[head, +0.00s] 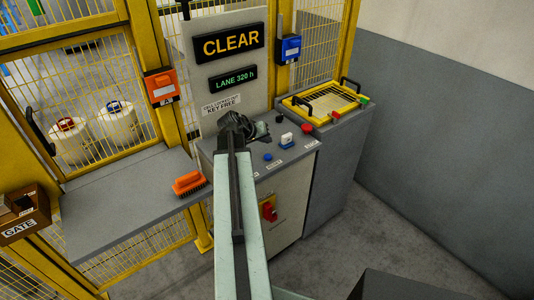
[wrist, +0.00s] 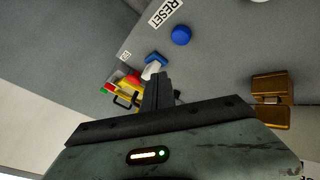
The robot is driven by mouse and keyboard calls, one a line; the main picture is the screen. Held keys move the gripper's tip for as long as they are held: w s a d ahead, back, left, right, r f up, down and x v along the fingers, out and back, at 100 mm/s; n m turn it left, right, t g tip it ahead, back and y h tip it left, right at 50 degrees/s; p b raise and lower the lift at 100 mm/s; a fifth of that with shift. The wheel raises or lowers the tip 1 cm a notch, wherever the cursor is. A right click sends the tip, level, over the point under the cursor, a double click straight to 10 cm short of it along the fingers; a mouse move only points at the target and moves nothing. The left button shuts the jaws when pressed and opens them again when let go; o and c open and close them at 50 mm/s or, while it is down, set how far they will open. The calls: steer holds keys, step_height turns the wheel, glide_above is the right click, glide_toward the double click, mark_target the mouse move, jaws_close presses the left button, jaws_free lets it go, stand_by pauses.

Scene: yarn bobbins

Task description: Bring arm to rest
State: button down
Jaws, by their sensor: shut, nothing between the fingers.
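My arm (head: 238,220) reaches up and forward from the bottom of the head view, over the front of the grey control console (head: 290,165). My gripper (head: 238,122) is dark and sits at the console's back left, in front of the sign panel. In the wrist view my gripper's fingers (wrist: 158,90) are together, with nothing seen between them. The console's blue button (wrist: 181,35) and a blue and white switch (wrist: 153,65) lie beyond the fingertips. Whether the fingers touch the console cannot be told.
A grey shelf (head: 120,210) with an orange brush (head: 189,183) is at the left, before the yellow mesh fence (head: 90,90). A red button (head: 307,128) is on the console. A yellow-framed tray (head: 325,103) tops the cabinet at right. Open floor (head: 375,235) lies right.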

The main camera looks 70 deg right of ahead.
steer(key=shift+f, duration=0.1)
stand_by(0.6)
